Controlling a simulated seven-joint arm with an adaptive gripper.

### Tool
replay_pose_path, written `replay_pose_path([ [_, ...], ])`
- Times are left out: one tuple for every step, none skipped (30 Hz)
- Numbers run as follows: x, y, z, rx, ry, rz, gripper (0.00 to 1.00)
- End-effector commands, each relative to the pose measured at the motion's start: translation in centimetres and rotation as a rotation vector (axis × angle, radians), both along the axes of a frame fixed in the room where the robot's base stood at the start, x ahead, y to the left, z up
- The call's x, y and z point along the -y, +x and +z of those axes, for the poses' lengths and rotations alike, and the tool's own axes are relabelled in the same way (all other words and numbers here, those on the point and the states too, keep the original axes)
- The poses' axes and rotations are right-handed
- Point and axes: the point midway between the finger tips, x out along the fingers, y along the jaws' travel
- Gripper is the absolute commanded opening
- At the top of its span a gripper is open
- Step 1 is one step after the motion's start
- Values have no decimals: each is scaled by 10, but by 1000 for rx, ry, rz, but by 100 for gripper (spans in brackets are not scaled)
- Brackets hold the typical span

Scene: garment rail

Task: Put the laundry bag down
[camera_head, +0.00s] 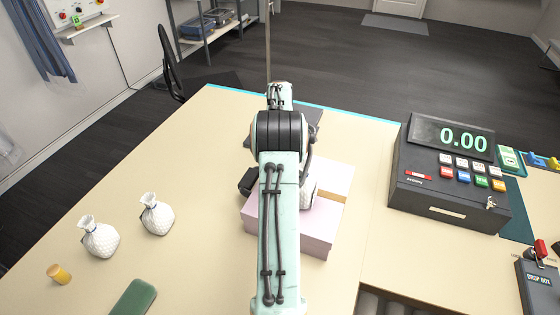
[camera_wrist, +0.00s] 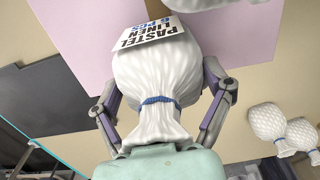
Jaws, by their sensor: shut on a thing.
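A white quilted laundry bag (camera_wrist: 156,75) with a blue tie and a tag reading "PASTEL LINEN 6 PCS" fills the middle of the wrist view. My gripper (camera_wrist: 160,92) is shut on it, one finger on each side of its body.
Two similar white bags (camera_head: 100,237) (camera_head: 156,214) stand on the table left of my arm, near a yellow jar (camera_head: 59,273) and a green item (camera_head: 134,298). A dark cash register (camera_head: 449,170) stands right. The table's left area (camera_head: 190,150) is clear.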

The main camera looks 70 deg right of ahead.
Motion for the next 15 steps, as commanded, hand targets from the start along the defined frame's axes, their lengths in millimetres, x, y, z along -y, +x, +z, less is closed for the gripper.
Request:
replay_pose_path([
  [0,0,-2,0,0,0,39],
  [0,0,-2,0,-1,0,39],
  [0,0,-2,0,-2,0,39],
  [0,0,-2,0,-2,0,39],
  [0,0,-2,0,-2,0,39],
  [0,0,-2,0,-2,0,39],
  [0,0,-2,0,-2,0,39],
  [0,0,-2,0,-2,0,39],
  [0,0,-3,0,-1,0,39],
  [0,0,-4,0,-1,0,39],
  [0,0,-5,0,-1,0,39],
  [0,0,-5,0,-1,0,86],
  [0,0,-5,0,-1,0,95],
  [0,0,-5,0,-1,0,100],
  [0,0,-5,0,-1,0,100],
])
